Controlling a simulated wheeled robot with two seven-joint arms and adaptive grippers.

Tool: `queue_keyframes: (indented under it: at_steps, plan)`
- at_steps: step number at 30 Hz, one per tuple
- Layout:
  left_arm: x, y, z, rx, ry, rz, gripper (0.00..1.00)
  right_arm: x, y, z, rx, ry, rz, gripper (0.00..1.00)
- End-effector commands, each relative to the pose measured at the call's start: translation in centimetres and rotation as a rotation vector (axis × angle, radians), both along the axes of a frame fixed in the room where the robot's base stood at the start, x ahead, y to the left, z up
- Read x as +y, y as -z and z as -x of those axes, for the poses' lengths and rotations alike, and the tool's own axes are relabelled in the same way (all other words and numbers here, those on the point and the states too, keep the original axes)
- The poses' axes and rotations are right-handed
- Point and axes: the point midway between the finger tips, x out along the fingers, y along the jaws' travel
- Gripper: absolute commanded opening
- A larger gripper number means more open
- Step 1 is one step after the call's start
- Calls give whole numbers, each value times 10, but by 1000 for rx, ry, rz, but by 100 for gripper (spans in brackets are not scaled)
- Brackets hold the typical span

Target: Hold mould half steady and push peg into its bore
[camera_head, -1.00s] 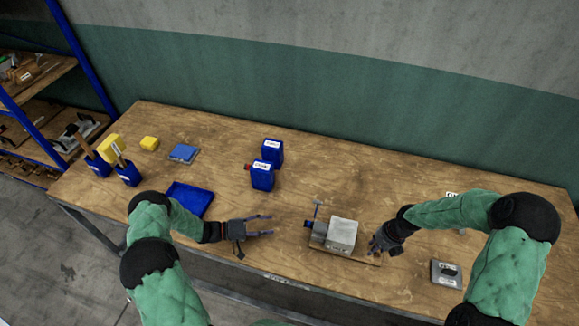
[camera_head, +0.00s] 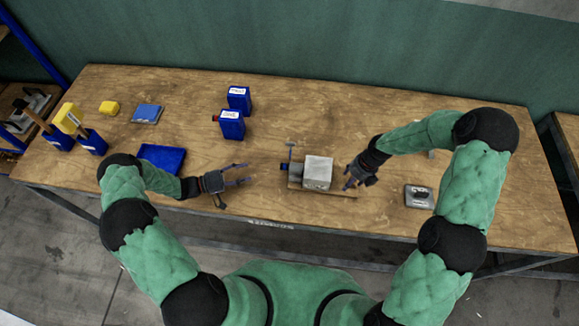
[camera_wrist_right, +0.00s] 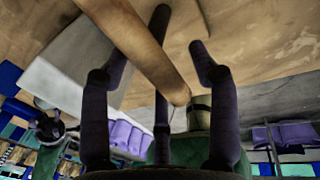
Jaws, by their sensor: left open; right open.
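The mould half appears to be the pale grey block (camera_head: 318,172) on a wooden board (camera_head: 340,192) near the table's front edge. A small blue-and-grey clamp-like fixture (camera_head: 292,168) adjoins its left side. My left gripper (camera_head: 243,174) is open and empty, left of the fixture and apart from it. My right gripper (camera_head: 350,180) is open just right of the block, over the board's right end. In the right wrist view, its spread fingers (camera_wrist_right: 160,75) straddle a tan bar (camera_wrist_right: 145,50); I cannot tell whether this is the board's edge or a peg. No bore is visible.
Two blue containers (camera_head: 231,125) stand behind the fixture. A blue tray (camera_head: 160,158) lies left of my left gripper. A grey plate with a dark handle (camera_head: 419,196) lies to the right.

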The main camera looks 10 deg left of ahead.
Motion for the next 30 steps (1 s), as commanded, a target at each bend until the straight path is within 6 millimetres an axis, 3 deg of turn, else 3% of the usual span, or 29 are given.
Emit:
queue_keyframes:
  at_steps: [7, 21, 30]
  plan:
    - [0, 0, 0, 0, 0, 0, 55, -4, -20, -2, -4, 1, 1, 61]
    - [0, 0, 0, 0, 0, 0, 55, -20, -102, -1, -2, 0, 0, 61]
    - [0, 0, 0, 0, 0, 0, 55, -23, -117, 1, 1, 1, 0, 61]
